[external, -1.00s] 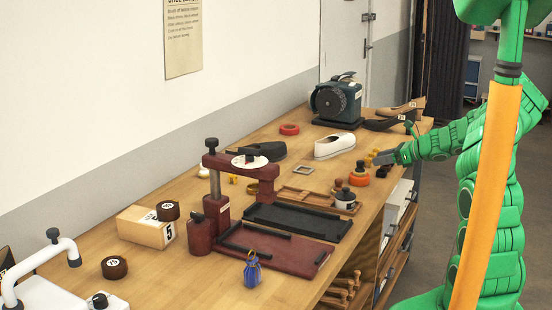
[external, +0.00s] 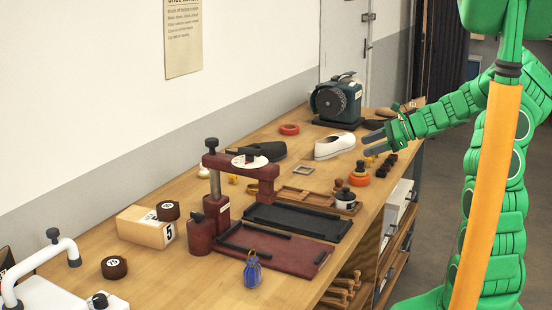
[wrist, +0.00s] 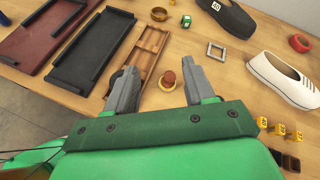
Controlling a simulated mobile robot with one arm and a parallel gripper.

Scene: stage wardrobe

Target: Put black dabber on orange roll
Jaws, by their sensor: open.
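The orange roll (external: 359,180) lies flat on the bench near its right edge. A dark knobbed piece (external: 360,168), which looks like a dabber, stands upright on it. A reddish-brown knob (wrist: 168,78) shows between my fingers in the wrist view. A second black-topped piece with a pale band (external: 345,198) stands at the near end of the wooden tray; I cannot tell for sure which one is the black dabber. My gripper (external: 375,138) is open and empty, above and behind the orange roll, not touching it. In the wrist view my gripper (wrist: 160,82) has its fingers apart.
The wooden tray (wrist: 150,43) and black tray (external: 297,222) lie nearby. A white shoe (external: 334,146), red roll (external: 289,129) and grey square frame (wrist: 216,49) lie beyond. Yellow-marked pieces (wrist: 280,129) stand close to my gripper. A grinder (external: 337,100) stands at the back.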

